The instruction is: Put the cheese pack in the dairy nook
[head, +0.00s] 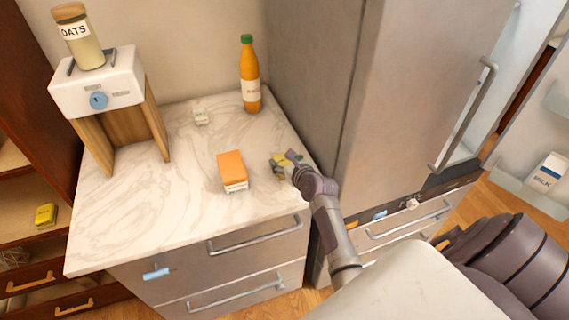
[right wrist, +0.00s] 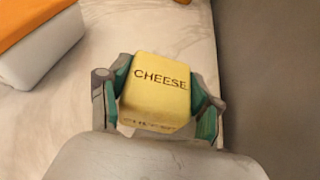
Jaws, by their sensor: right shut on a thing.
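The cheese pack (right wrist: 158,88) is a small yellow block marked CHEESE, between the green-padded fingers of my right gripper (right wrist: 160,97) in the right wrist view. The gripper is shut on it. In the head view the right gripper (head: 287,166) is at the counter's right side, by the fridge, with the yellow cheese pack (head: 279,171) partly hidden by the fingers. I cannot tell whether the pack touches the counter. No place labelled as a dairy nook is readable. My left gripper is not in view.
An orange-and-white box (head: 232,170) stands left of the gripper on the marble counter (head: 130,208). The fridge (head: 390,90) is at right; a milk carton (head: 547,171) sits on a pale shelf.

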